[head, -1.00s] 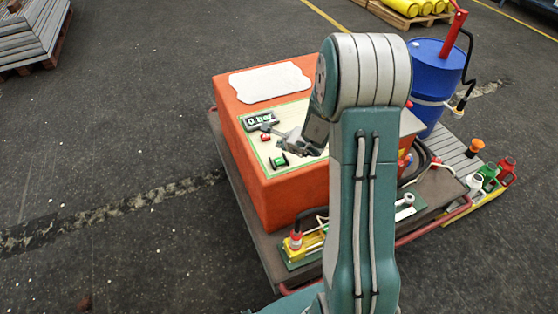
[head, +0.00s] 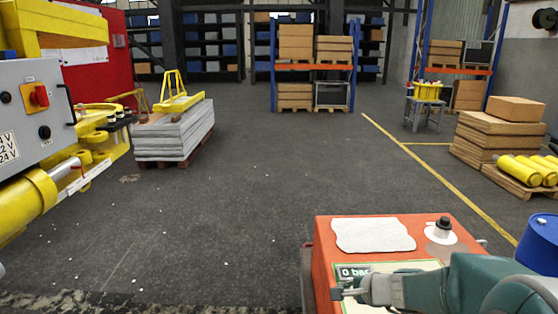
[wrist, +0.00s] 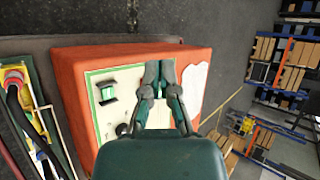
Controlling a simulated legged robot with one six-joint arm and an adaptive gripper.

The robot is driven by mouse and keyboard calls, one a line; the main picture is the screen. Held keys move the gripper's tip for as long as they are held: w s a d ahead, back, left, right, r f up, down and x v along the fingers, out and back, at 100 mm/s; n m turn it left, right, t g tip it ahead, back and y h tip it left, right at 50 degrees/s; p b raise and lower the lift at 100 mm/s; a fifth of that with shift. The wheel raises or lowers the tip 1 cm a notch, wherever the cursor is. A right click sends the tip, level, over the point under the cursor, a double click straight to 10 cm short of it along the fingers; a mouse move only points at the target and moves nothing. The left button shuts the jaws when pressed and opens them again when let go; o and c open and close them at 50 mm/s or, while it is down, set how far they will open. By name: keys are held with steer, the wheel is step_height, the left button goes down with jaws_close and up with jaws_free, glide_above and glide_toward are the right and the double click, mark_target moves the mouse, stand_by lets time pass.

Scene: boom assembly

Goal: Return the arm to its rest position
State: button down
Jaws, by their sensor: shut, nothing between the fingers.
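My gripper (head: 352,292) shows in the head view at the lower right, above the orange box's top face. My teal arm reaches in from the right edge. In the wrist view my gripper (wrist: 158,90) is over the pale panel of the orange box (wrist: 75,80), its fingers shut with nothing between them. My gripper hides part of that panel.
A blue drum (head: 540,245) stands at the right edge. Yellow cylinders (head: 525,170) and stacked boards (head: 497,140) lie beyond. A yellow machine (head: 35,190) stands at left, near a pallet of grey sheets (head: 175,135). The middle floor is open.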

steer(key=s+a+r+n+g, duration=0.1)
steer(key=s+a+r+n, duration=0.3)
steer(key=s, duration=0.1)
steer(key=s+d+r+n+g+h, duration=0.1)
steer(key=s+d+r+n+h, duration=0.1)
steer(key=s+n, duration=0.3)
steer(key=s+d+r+n+h, duration=0.1)
steer(key=s+r+n+h, duration=0.2)
steer(key=s, duration=1.1)
steer(key=n, duration=0.2)
steer(key=shift+s+d+r+n+g, duration=0.15)
steer(key=shift+d+r+n+g, duration=0.2)
steer(key=shift+r+n+g, duration=0.05)
steer(key=shift+d, duration=0.1)
